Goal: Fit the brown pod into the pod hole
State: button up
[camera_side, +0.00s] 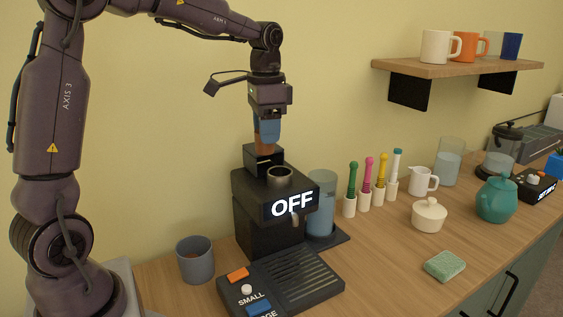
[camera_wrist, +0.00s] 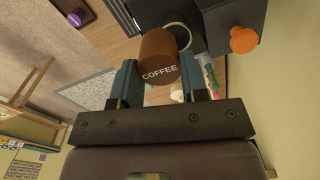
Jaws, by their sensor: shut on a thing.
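The brown pod (camera_wrist: 160,58), lettered COFFEE, is held between the two blue fingers of my gripper (camera_wrist: 160,80) in the wrist view. In the side view my gripper (camera_side: 267,133) points down over the black coffee machine (camera_side: 255,222), and the pod (camera_side: 265,148) shows below the fingertips. The pod hole (camera_side: 280,173) is a round metal-rimmed opening on top of the machine, in front of and below the pod. Its pale rim (camera_wrist: 180,32) also shows just beyond the pod in the wrist view. The pod is apart from the hole in the side view.
The machine's panel (camera_side: 292,205) reads OFF. A grey mug (camera_side: 195,261) stands left of it, and a button base (camera_side: 280,287) lies in front. A blue water tank (camera_side: 321,200) and several coloured-handled tools (camera_side: 367,178) stand to the right. A shelf (camera_side: 455,67) with mugs hangs behind.

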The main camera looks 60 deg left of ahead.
jog(key=w+f, duration=0.2)
jog(key=f, duration=0.1)
jog(key=w+a+f, duration=0.1)
jog(key=f, duration=0.1)
jog(key=shift+w, duration=0.4)
jog(key=shift+w+a+f, duration=0.1)
jog(key=shift+w+f, duration=0.05)
jog(key=shift+f, duration=1.6)
jog(key=o, duration=0.6)
jog(key=shift+f, duration=0.15)
notch_tip(320, 180, up, 12)
jog(key=s+d+r+t+y, duration=0.1)
jog(key=s+d+r+t, duration=0.2)
jog(key=s+d, duration=0.65)
jog(key=s+d+f+n+t, duration=0.1)
jog(key=s+f, duration=0.1)
jog(key=s, duration=0.4)
jog(key=s+d+f+n+t+h, duration=0.1)
jog(key=s+d+f, duration=0.1)
jog(key=s, duration=0.4)
jog(key=shift+s+d+f+n+t, duration=0.2)
jog(key=shift+f+n+t, duration=0.1)
jog(key=shift+f, duration=0.1)
